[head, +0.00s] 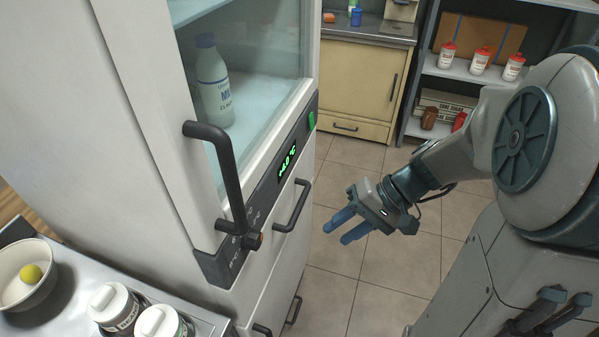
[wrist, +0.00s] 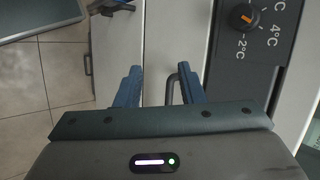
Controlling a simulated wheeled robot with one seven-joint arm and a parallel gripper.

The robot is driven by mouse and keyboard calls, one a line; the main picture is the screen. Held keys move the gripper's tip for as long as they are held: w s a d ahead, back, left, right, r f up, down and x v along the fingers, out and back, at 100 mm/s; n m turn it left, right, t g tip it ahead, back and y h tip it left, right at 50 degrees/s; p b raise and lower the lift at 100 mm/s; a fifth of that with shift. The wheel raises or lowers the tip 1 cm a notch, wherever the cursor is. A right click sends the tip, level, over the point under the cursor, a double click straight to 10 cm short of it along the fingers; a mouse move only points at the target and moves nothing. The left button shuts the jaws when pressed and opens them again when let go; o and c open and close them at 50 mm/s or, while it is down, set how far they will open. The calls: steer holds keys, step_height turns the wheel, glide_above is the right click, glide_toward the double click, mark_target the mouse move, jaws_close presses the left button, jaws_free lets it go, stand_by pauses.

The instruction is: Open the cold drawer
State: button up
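The cold drawer (head: 277,237) is a pale front below the control panel of a tall white fridge, and looks shut. My gripper (head: 337,233) has blue fingers spread apart and empty, out in the air to the right of the handle. In the wrist view my gripper (wrist: 160,78) is also open. A dark handle (wrist: 171,88) shows there close to the right finger and partly hidden by it. I cannot tell its depth; no contact is visible.
The panel has a green display (head: 287,160) and an orange-marked knob (wrist: 243,18). The glass door above has a thick handle (head: 222,170); a milk bottle (head: 213,82) stands behind it. A steel counter (head: 62,300) is at lower left. Tiled floor (head: 345,185) is free beside the fridge.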

steer(key=w+f+m+t+y+b, duration=0.1)
steer(key=w+f+t+y+b, duration=0.15)
steer(key=w+f+y, duration=0.2)
steer(key=m+t+y+b, duration=0.2)
steer(key=t+b, duration=0.1)
steer(key=t, duration=0.1)
glide_toward(300, 201)
steer(key=shift+h, duration=0.25)
steer(key=x, duration=1)
steer(key=shift+s+f, duration=0.1)
steer(key=shift+f, duration=0.15)
jaws_close()
